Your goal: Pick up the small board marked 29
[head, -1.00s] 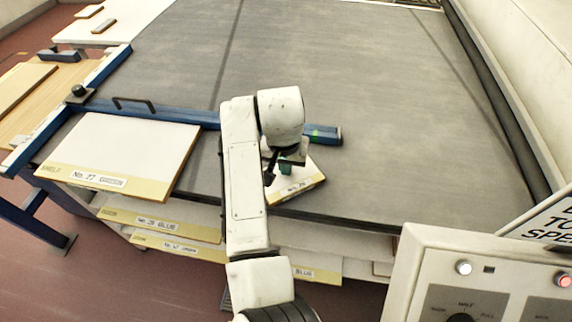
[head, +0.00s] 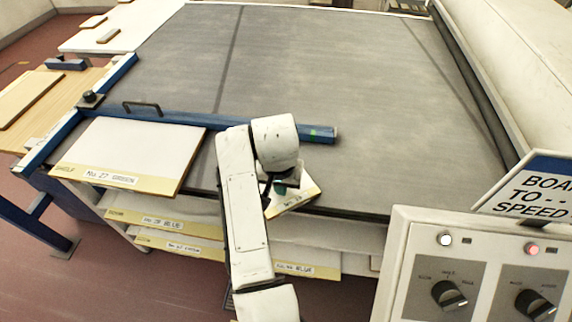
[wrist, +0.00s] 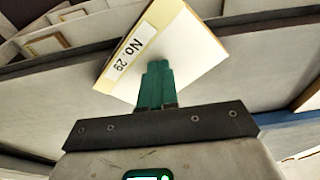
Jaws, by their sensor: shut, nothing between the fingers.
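The small board marked No. 29 (head: 305,193) is white with a tan labelled edge. It lies near the front edge of the grey belt, partly hidden behind my arm in the head view. In the wrist view the board (wrist: 195,50) sits tilted, with its label facing the upper left. My gripper (wrist: 157,68) has green fingers closed together, with nothing between them. The fingertips overlap the board's face near the label; I cannot tell if they touch it. In the head view my gripper (head: 275,186) is at the board's left side, mostly hidden by my wrist.
A larger board marked No. 27 (head: 135,145) lies on the left, by a blue bar (head: 190,117) with a black handle. Shelves below hold labelled boards (head: 165,222). A control panel (head: 480,270) and sign (head: 535,187) stand at right. The belt (head: 330,60) beyond is clear.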

